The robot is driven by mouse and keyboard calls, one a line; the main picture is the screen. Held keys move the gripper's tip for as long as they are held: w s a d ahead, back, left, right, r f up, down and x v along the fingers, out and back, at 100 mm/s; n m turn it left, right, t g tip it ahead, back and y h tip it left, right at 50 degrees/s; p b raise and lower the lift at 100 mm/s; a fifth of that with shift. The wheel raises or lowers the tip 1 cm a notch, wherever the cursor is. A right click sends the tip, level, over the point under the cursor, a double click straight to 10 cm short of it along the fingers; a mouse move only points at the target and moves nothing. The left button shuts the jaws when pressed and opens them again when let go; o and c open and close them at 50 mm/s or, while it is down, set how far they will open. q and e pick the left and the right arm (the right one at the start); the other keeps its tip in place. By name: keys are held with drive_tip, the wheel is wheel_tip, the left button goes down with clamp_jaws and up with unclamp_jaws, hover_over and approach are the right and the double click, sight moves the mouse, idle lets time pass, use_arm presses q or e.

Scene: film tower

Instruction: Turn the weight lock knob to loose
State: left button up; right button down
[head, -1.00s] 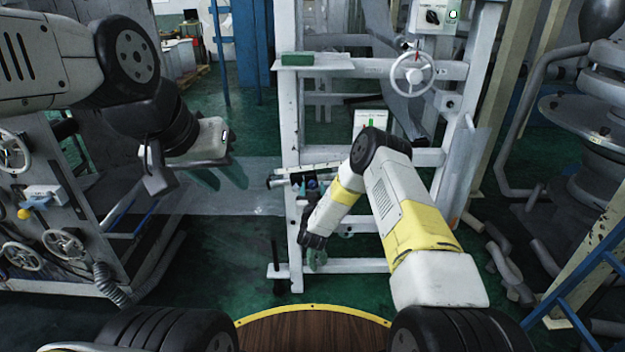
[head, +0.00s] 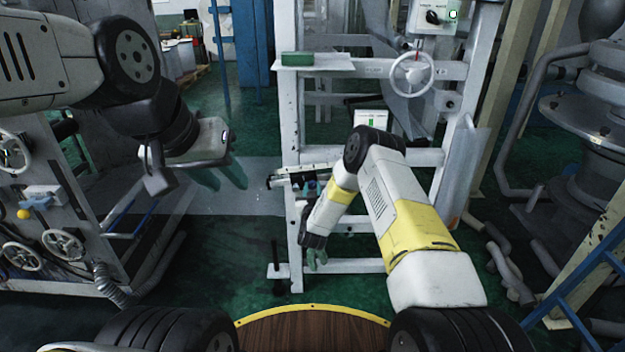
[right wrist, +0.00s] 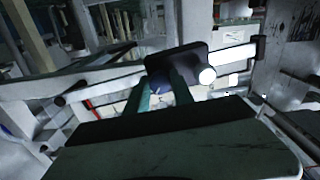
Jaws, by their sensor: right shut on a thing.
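The weight lock knob appears to be the small dark blue part (right wrist: 158,86) on the scale beam; a blue part also shows there in the head view (head: 311,187). My right gripper (right wrist: 161,92) has its two green fingers on either side of it and is shut on it. The fingers hide much of it, so its turn angle is unclear. A dark block (right wrist: 172,60) with a bright round end lies just above the fingers. My left gripper (head: 222,176) hangs open and empty at the left, well away from the beam.
The beam belongs to a white frame (head: 292,120) with a handwheel (head: 411,74) and a green block (head: 297,59) on its shelf. A machine with handwheels (head: 62,243) stands at the left. Pipes and a blue rail (head: 585,265) stand at the right.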

drive_tip(key=n, duration=1.6)
drive_tip(key=shift+n, duration=0.3)
drive_tip(key=shift+d, duration=0.1)
idle(0.3)
drive_tip(key=c, duration=1.1)
unclamp_jaws()
drive_tip(key=shift+r, duration=0.1)
